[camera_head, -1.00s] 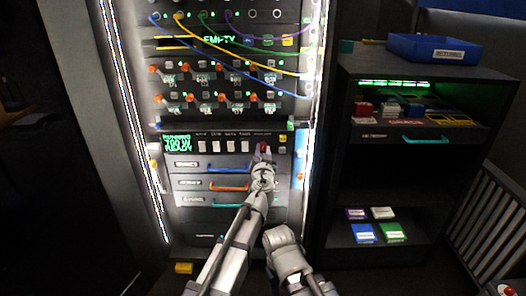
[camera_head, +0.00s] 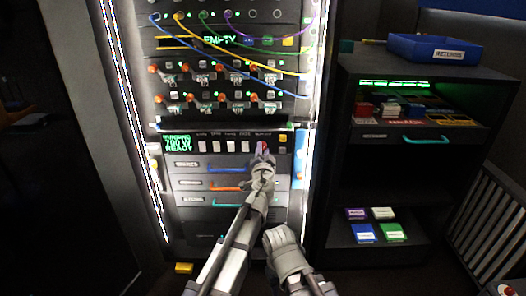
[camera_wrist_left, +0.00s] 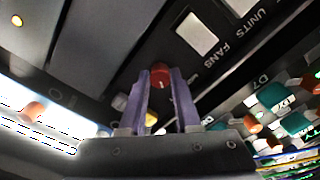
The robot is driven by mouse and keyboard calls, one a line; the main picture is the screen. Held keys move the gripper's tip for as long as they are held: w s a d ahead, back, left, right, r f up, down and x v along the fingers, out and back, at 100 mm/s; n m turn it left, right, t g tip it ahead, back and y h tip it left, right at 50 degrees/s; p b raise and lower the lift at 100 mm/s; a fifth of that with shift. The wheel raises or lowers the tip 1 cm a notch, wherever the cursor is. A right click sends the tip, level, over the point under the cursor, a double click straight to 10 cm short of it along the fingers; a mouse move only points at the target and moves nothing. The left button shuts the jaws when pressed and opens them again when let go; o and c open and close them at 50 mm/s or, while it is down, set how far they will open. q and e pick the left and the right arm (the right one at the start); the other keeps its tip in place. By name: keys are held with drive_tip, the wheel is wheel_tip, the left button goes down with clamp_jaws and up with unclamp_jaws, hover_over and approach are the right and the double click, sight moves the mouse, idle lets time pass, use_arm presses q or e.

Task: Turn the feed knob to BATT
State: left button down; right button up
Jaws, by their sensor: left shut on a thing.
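The feed knob is a red knob (camera_head: 264,145) at the right end of the row of white switches on the black panel. In the left wrist view the red knob (camera_wrist_left: 160,74) sits between the tips of two purple fingers. My left gripper (camera_head: 261,152) reaches up to it from below and is shut on it; the wrist view shows the same gripper (camera_wrist_left: 160,92). The BATT mark and the knob's pointer cannot be read.
A green text display (camera_head: 178,143) is at the panel's left end. Drawers with blue, orange and teal handles (camera_head: 228,203) lie below. Cables (camera_head: 220,62) hang across the rack above. A dark shelf unit (camera_head: 345,185) with a blue tray (camera_head: 405,45) stands to the right.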

use_arm(q)
drive_tip(key=c, duration=0.6)
unclamp_jaws()
drive_tip(key=shift+s, duration=0.1)
drive_tip(key=s, duration=0.7)
drive_tip(key=shift+s, duration=0.35)
use_arm(e)
drive_tip(key=shift+s+d, duration=0.6)
drive_tip(key=shift+s, duration=0.25)
